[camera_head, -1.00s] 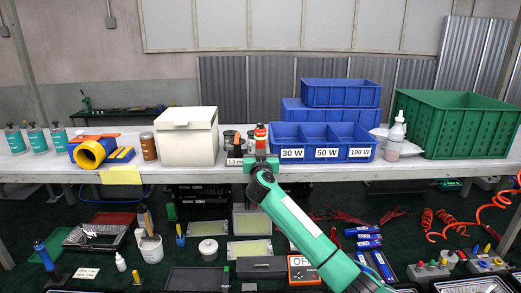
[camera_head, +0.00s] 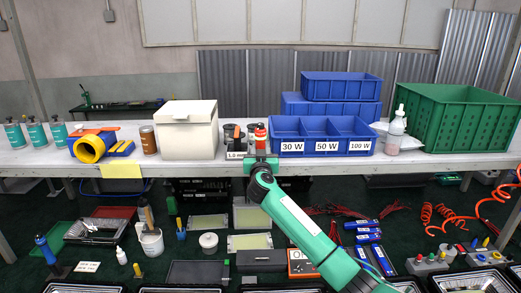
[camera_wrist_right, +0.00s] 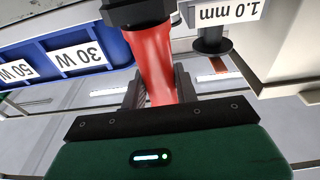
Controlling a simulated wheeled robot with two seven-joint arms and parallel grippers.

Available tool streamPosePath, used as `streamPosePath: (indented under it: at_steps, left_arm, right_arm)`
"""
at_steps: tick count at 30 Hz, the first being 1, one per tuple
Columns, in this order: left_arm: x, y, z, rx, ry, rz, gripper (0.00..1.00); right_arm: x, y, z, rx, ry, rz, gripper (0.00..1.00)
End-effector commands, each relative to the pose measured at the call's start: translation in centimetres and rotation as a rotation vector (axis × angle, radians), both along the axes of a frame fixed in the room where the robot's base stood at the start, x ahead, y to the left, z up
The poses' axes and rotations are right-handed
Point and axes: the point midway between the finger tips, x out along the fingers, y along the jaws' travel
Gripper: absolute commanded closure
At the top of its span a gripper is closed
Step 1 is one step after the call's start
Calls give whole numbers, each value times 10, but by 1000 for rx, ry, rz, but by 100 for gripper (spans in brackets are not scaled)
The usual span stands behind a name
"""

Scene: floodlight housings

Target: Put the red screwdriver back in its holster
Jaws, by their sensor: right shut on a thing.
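The red screwdriver (camera_head: 260,134) stands roughly upright at the front of the bench, left of the blue bin. My right gripper (camera_head: 260,156) is in front of it. In the right wrist view the gripper (camera_wrist_right: 155,92) is shut on the screwdriver's red handle (camera_wrist_right: 157,62), one finger on each side. A black round piece (camera_wrist_right: 135,12) adjoins the handle at the picture's top edge. I cannot tell whether it belongs to the tool or to a holster. The screwdriver's tip is hidden. My left gripper is not in view.
The blue bin (camera_head: 288,135) with wattage labels is close on the right. Spools (camera_head: 230,134) and a cream box (camera_head: 187,138) are close on the left. A green crate (camera_head: 455,130) stands at the far right. The floor below holds trays and tools.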

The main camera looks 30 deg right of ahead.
Motion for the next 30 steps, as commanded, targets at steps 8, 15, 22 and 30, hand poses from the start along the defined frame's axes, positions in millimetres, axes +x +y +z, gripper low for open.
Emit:
streamPosePath:
  at_steps: [8, 15, 22, 30]
  left_arm:
    - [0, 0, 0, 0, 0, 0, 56]
    - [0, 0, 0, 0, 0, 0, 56]
    - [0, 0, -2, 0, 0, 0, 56]
    - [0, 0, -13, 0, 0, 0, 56]
  right_arm:
    - [0, 0, -5, 0, -3, 1, 68]
    - [0, 0, -5, 0, -1, 1, 45]
    - [-2, 1, -8, 1, 2, 1, 45]
    - [-29, 19, -15, 0, 1, 3, 45]
